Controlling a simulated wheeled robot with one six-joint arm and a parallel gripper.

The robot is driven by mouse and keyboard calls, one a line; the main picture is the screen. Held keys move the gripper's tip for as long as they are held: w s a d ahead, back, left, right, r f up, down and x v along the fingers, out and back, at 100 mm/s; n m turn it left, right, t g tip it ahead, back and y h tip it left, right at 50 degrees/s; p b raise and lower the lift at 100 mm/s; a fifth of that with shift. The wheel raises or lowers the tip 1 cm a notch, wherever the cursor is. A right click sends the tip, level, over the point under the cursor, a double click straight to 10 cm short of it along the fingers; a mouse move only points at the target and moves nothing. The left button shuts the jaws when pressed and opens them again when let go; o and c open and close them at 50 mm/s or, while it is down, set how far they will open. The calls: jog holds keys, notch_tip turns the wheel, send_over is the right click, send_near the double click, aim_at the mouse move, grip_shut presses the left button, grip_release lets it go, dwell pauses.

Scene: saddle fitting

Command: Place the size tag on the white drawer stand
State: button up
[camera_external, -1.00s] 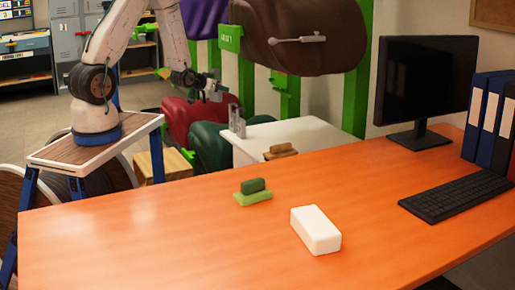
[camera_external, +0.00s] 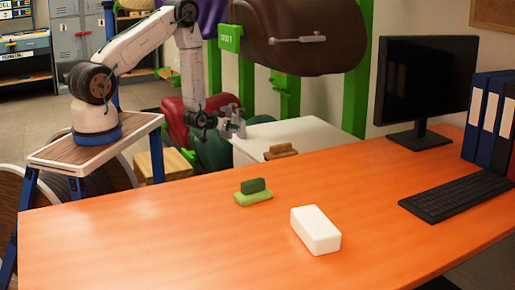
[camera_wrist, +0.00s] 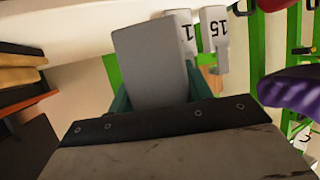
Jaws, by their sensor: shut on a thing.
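The white drawer stand (camera_external: 310,132) is beyond the orange table, its pale top showing at the upper left of the wrist view (camera_wrist: 75,25). My gripper (camera_external: 232,127) is low at the stand's near left corner and shut on a size tag. I cannot tell whether the held tag touches the stand.
A brown wooden brush (camera_external: 281,151) lies on the stand's top, with clear surface behind it. Dark green and red saddles stand left of the stand; a brown saddle (camera_external: 300,40) hangs above on green posts. A green brush (camera_external: 253,192) and white block (camera_external: 316,230) are on the table.

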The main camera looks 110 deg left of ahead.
jog(key=w+a, duration=0.2)
jog(key=a, duration=0.1)
jog(key=w+a, duration=0.3)
jog(key=w+a+f, duration=0.1)
jog(key=w+a, duration=0.1)
jog(key=shift+w+a, duration=0.4)
jog(key=shift+f, duration=1.8)
jog(key=shift+f, duration=0.15)
jog(key=o, duration=0.7)
jog(key=shift+o, duration=0.2)
jog(key=shift+r, duration=0.2)
jog(key=v, duration=1.2)
jog(key=shift+s, duration=0.15)
